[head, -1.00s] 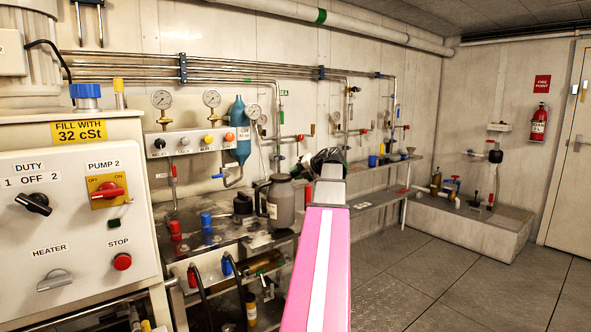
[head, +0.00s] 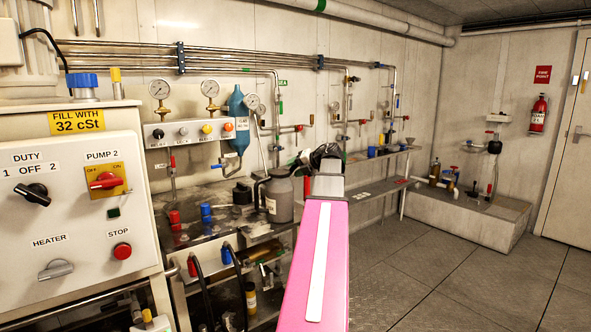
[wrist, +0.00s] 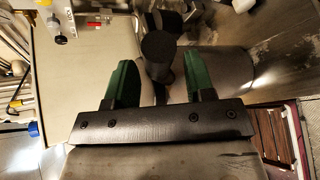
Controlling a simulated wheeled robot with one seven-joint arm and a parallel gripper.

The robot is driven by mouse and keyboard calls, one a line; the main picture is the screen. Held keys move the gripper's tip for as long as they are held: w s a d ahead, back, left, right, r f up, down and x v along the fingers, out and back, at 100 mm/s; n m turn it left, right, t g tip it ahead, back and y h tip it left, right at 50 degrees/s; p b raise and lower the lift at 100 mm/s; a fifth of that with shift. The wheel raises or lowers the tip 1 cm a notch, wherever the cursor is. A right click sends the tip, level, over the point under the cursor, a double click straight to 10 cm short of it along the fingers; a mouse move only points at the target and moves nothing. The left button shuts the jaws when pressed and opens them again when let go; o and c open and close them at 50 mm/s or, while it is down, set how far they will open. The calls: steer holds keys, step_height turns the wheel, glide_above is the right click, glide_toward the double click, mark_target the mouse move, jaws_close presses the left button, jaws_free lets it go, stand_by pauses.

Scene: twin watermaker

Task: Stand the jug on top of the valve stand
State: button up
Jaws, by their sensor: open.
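In the wrist view a dark grey body (wrist: 218,80), likely the jug, lies beyond the right finger, with a dark rounded part (wrist: 158,50) in the gap. My gripper (wrist: 160,85) has green fingers, spread apart and holding nothing. In the head view my dark gripper (head: 322,157) is partly hidden behind my arm. I cannot tell for sure which structure is the valve stand; a low plinth (head: 460,220) carrying valves stands at the right.
The steel bench (head: 190,234) carries red (head: 174,217) and blue (head: 206,212) fittings beside the jug. A control cabinet (head: 70,225) stands close at the left. Pipes and gauges line the wall. The floor (head: 440,280) at the right is clear.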

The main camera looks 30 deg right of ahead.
steer(key=v, duration=1.2)
steer(key=shift+a, duration=0.1)
